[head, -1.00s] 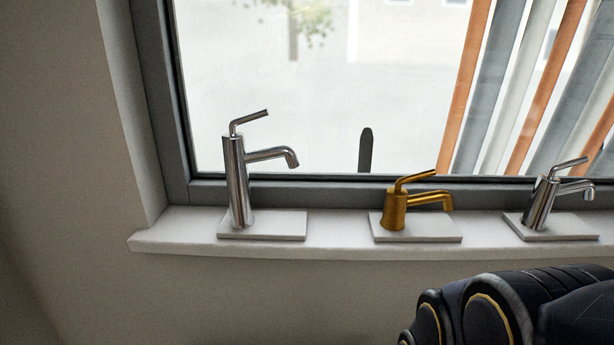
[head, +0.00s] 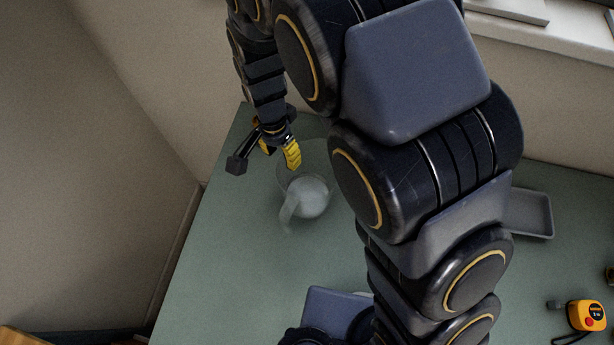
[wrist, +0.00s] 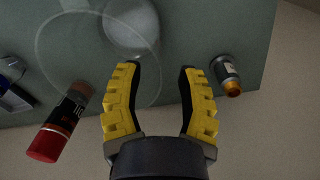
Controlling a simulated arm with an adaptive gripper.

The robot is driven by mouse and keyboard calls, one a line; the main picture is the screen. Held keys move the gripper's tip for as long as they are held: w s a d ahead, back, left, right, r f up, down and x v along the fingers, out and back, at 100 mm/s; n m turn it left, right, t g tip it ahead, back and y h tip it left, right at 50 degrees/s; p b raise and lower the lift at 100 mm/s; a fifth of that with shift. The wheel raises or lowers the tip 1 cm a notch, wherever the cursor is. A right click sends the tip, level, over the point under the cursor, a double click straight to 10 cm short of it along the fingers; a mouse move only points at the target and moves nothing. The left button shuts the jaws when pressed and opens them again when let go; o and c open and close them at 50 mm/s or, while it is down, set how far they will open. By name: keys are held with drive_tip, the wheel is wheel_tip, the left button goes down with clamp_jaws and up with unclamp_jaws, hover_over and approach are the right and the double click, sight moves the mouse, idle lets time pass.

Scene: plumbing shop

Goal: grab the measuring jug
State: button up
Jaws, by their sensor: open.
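The measuring jug (head: 288,208) is clear, with a handle toward the viewer and a whitish bottom, and stands on the green table. It also shows from above in the wrist view (wrist: 132,27) as a faint round outline. My gripper (head: 279,153) is open and empty at the jug's far side, close to its rim. In the wrist view the yellow fingers (wrist: 160,70) are apart; the left one overlaps the jug's outline and the right one lies outside it. I cannot tell whether a finger touches the jug. My arm hides part of the table to the right.
In the wrist view, a red-capped container (wrist: 60,127) lies left of the fingers and a small orange-tipped bottle (wrist: 226,72) right. A grey tray (head: 530,214) and a yellow tape measure (head: 587,315) are at the right. The table (head: 215,250) is clear left of the jug.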

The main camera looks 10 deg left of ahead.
sight(284, 168)
drive_tip(key=f, duration=0.5)
drive_tip(key=shift+s+d+f, duration=0.15)
drive_tip(key=shift+d+f, duration=0.05)
drive_tip(key=shift+f, duration=0.15)
clamp_jaws()
